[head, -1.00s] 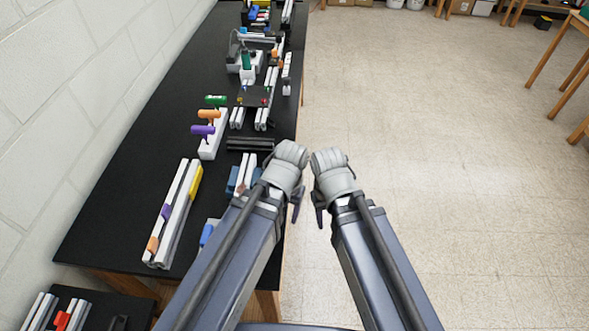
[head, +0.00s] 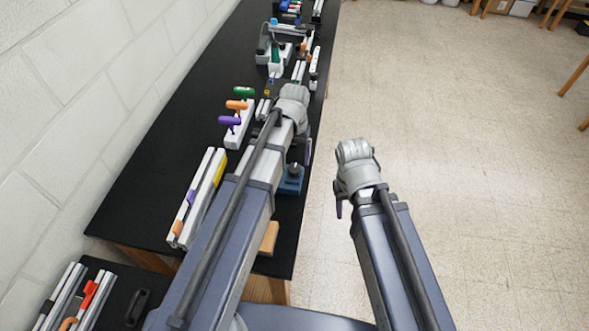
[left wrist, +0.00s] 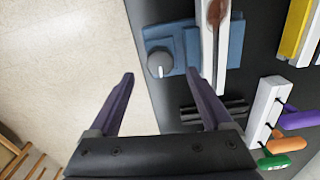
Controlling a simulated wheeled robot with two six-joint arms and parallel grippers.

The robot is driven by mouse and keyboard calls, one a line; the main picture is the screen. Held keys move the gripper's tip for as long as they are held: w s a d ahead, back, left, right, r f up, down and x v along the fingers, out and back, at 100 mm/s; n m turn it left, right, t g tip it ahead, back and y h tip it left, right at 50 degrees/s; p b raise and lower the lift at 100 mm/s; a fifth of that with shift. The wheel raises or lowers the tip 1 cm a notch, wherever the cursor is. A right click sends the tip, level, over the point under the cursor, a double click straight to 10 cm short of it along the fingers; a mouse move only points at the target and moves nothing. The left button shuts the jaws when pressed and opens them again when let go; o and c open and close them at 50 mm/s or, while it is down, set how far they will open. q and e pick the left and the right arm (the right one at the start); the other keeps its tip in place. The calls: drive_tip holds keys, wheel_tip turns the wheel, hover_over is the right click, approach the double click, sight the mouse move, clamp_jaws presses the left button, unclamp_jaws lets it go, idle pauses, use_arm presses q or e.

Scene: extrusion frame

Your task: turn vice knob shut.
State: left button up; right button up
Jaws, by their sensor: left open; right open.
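The blue vice (head: 289,184) stands at the bench's right edge in the head view, partly hidden by my left arm. Its round grey knob (head: 294,168) faces up there. In the left wrist view the vice (left wrist: 183,43) shows at the top, with the knob (left wrist: 160,63) at its left end and a pale bar (left wrist: 209,62) lying across it. My left gripper (left wrist: 160,76) is open and empty. Its fingertips appear on either side of the knob, apart from it. In the head view my left gripper (head: 307,152) is above the bench edge. My right gripper (head: 341,206) hangs over open floor.
A white rack with coloured-handled tools (head: 238,126) stands left of my left arm. Extrusion bars (head: 197,198) lie nearer on the black bench (head: 150,185). A black bar (left wrist: 215,111) lies beside the vice.

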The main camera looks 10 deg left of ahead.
sight(294, 168)
use_arm(q)
wheel_tip(294, 168, down, 6)
drive_tip(key=b, duration=0.4)
drive_tip(key=shift+r+b, duration=0.25)
drive_tip(key=shift+b, duration=0.05)
clamp_jaws()
